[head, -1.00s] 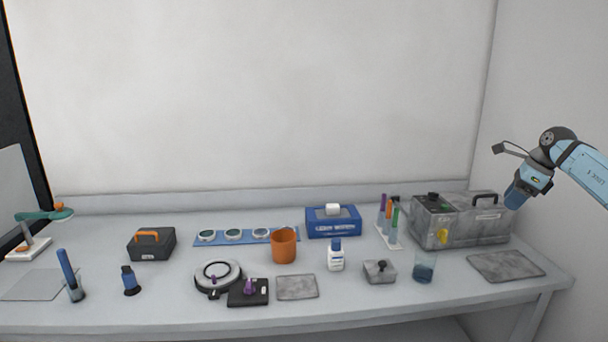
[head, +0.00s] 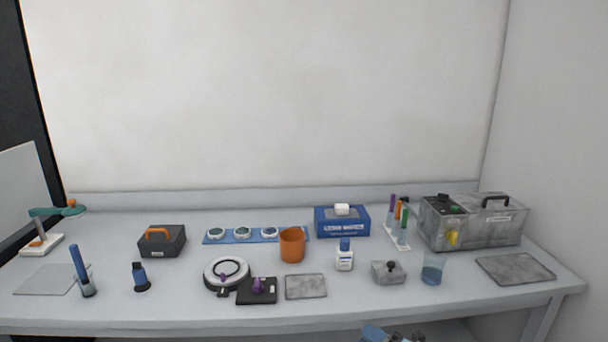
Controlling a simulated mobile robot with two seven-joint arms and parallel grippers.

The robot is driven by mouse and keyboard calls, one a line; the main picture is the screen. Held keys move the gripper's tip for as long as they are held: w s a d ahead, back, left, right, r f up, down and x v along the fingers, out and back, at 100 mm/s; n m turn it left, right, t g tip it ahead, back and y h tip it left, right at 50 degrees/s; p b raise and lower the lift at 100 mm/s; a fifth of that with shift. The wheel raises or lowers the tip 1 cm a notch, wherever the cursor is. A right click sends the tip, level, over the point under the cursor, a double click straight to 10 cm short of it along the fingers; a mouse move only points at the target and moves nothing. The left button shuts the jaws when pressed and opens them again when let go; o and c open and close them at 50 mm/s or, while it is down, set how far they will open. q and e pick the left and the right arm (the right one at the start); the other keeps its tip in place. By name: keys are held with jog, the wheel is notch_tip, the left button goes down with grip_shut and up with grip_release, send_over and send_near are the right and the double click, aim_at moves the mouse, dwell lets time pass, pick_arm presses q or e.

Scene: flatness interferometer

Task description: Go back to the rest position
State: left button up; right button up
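My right arm shows only as a small blue and grey piece (head: 376,334) at the bottom edge, below the front edge of the bench (head: 200,316). Its fingertips cannot be made out there. My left arm and gripper are not in view. Nothing on the bench is touched by an arm. The grey interferometer box (head: 472,222) with a black handle stands at the back right.
Along the bench stand a black case (head: 163,243), a blue tray of discs (head: 312,233), an orange cup (head: 292,246), a blue wipes box (head: 341,222), a white bottle (head: 344,259) and a glass beaker (head: 432,270). A green lamp (head: 58,212) stands far left.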

jog(key=s+d+f+m+g+h, duration=0.1)
jog(key=s+f+m+h, duration=0.35)
jog(key=s+m, duration=0.4)
jog(key=s+d+f+m+h, duration=0.25)
jog(key=s+f+m, duration=0.25)
jog(key=s+m, duration=0.4)
jog(key=s+d+f+m+g+h, duration=0.1)
jog(key=s+f+m+h, duration=0.4)
jog(key=s+m, duration=0.45)
pick_arm(q)
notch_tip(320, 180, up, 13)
jog(key=p, duration=1.5)
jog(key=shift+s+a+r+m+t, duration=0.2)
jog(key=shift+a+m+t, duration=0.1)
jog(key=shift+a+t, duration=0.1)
pick_arm(e)
jog(key=s+r+n, duration=0.1)
jog(key=s+r, duration=0.2)
jog(key=r, duration=1)
jog(key=shift+d+r+n, duration=0.25)
jog(key=shift+d+n, duration=0.05)
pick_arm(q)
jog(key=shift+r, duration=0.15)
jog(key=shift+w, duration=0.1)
pick_arm(e)
jog(key=shift+c, duration=0.4)
